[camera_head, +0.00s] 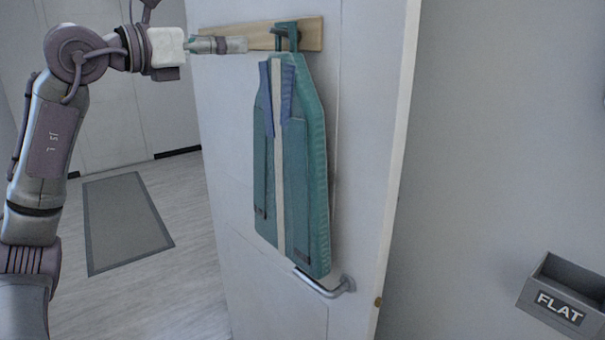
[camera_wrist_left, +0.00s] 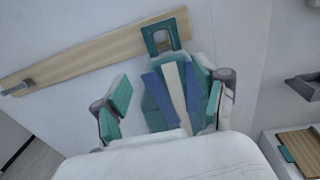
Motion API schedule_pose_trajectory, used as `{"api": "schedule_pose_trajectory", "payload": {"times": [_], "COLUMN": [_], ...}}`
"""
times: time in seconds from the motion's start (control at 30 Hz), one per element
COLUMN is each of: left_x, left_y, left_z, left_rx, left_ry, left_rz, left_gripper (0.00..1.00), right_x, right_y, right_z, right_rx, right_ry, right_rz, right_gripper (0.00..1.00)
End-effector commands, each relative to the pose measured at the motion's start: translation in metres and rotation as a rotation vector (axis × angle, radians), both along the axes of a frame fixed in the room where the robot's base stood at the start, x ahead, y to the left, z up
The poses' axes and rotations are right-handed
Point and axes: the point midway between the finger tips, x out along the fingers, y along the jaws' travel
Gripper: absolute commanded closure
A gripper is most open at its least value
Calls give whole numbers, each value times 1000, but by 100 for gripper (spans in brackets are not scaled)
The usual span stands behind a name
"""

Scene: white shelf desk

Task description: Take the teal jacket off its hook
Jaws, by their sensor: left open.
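The teal jacket (camera_head: 305,180), with blue lapels and a pale centre strip, hangs upright from a teal hook (camera_head: 285,36) on a wooden rail on the white door. In the left wrist view the jacket's upper part (camera_wrist_left: 172,90) shows below the hook (camera_wrist_left: 160,40). My left gripper (camera_head: 238,45) is level with the rail, just left of the hook and jacket collar. In the left wrist view its two fingers (camera_wrist_left: 168,97) are spread apart, one on each side of the jacket's upper part. I see nothing gripped; whether the fingers touch the jacket is unclear. My right gripper is out of view.
The wooden rail (camera_head: 232,33) runs across the door (camera_head: 365,150), with another peg (camera_wrist_left: 18,88) at its left end. A metal door handle (camera_head: 325,287) sits at the jacket's hem. A grey box marked FLAT (camera_head: 562,300) is at lower right. A grey mat (camera_head: 125,220) lies on the floor.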

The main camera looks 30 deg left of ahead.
Motion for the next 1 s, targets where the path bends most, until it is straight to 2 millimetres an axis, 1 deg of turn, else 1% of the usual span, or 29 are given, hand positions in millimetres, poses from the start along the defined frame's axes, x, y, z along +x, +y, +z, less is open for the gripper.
{"api": "schedule_pose_trajectory", "payload": {"times": [0.03, 0.1, 0.2, 0.3, 0.37, 0.47, 0.57, 0.73, 0.9, 1.0], "left_x": [8, 20, 40, 58, 65, 73, 78, 99, 119, 124], "left_y": [-3, -8, -14, -20, -22, -24, -27, -38, -45, -46], "left_z": [4, 5, 5, 4, 3, 2, 1, 5, 2, 0], "left_rx": [-2, -3, -4, -4, -4, -2, -2, -3, -4, -3], "left_ry": [2, 1, 2, 3, 2, 0, 2, 2, 2, 2], "left_rz": [-4, -6, -6, -5, -5, -3, -3, -5, -4, -2], "left_gripper": [28, 28, 28, 28, 28, 28, 28, 28, 28, 28], "right_x": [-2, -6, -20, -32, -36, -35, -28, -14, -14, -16], "right_y": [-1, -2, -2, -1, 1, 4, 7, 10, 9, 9], "right_z": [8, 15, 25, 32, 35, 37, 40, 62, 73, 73], "right_rx": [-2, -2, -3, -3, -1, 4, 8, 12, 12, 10], "right_ry": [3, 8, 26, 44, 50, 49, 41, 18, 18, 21], "right_rz": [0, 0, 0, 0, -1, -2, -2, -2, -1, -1], "right_gripper": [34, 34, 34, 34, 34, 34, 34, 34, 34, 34]}}
